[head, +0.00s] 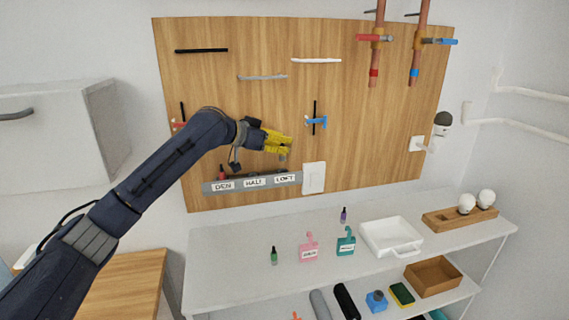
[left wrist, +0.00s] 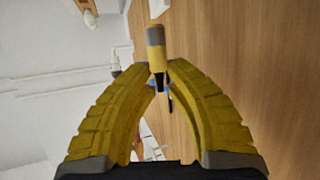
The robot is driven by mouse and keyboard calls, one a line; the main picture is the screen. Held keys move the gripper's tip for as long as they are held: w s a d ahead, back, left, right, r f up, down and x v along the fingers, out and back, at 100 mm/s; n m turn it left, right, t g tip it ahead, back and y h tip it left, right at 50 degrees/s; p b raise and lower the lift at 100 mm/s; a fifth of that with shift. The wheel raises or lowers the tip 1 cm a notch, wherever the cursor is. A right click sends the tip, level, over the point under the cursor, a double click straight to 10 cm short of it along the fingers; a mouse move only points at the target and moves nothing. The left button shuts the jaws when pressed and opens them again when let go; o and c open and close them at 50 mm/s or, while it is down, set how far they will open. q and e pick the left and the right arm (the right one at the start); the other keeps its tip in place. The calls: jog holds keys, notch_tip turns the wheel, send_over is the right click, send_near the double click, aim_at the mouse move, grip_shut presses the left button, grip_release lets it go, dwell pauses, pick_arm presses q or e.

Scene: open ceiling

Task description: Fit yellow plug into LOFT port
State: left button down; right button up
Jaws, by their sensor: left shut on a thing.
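My left gripper (head: 288,144) has yellow fingers and is in front of the wooden board, just above the LOFT label (head: 285,178). In the left wrist view its fingers (left wrist: 158,75) are closed on the yellow plug (left wrist: 155,50), which has a grey band and a dark lower part. In the head view the plug is mostly hidden by the fingers. The grey strip (head: 212,188) carries DEN, HALL and LOFT labels. A red plug (head: 222,172) stands at the DEN end. The LOFT port opening cannot be made out. My right gripper is not in view.
A white switch plate (head: 314,178) is right beside the strip. A blue-handled fitting (head: 316,121) is on the board to the right of the gripper. Copper pipes (head: 378,55) hang at upper right. A white shelf (head: 225,255) with bottles and a tray (head: 388,236) stands below.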

aim_at(281, 161)
pick_arm(q)
jog(key=shift+f, duration=2.65)
jog(key=shift+f, duration=0.2)
jog(key=c, duration=1.4)
grip_release()
jog(key=shift+o, duration=0.2)
jog(key=shift+r, duration=0.15)
jog(key=shift+s+a+r, duration=0.15)
jog(key=shift+a, duration=0.05)
jog(key=v, duration=1.1)
jog(key=shift+s+a, duration=0.2)
